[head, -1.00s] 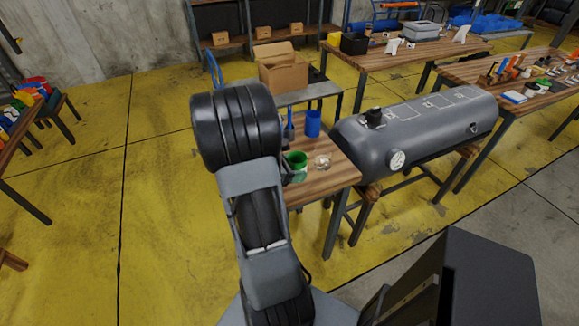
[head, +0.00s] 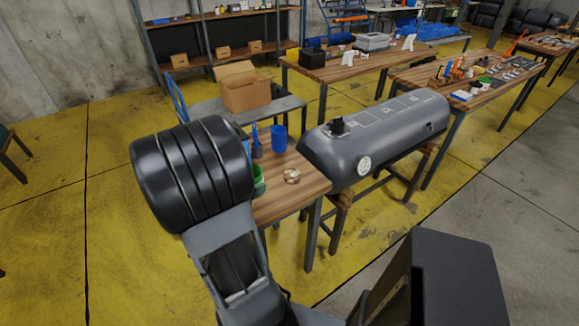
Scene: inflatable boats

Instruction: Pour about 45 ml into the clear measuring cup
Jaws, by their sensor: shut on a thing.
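My gripper does not show; my arm's large dark joint stands in front of the left part of the small wooden table (head: 305,190). A green container (head: 258,174) shows at the joint's right edge, partly hidden by it. I cannot tell whether it is held or stands on the table. A small, pale, clear-looking round thing (head: 291,176) sits on the table just right of it. I cannot tell whether this is the clear measuring cup. No liquid can be made out.
A blue cup (head: 279,138) and a slim blue item (head: 256,140) stand farther back on the table. A large grey tank (head: 385,135) on a stand is close at the right. A cardboard box (head: 245,90) sits on a grey bench behind.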

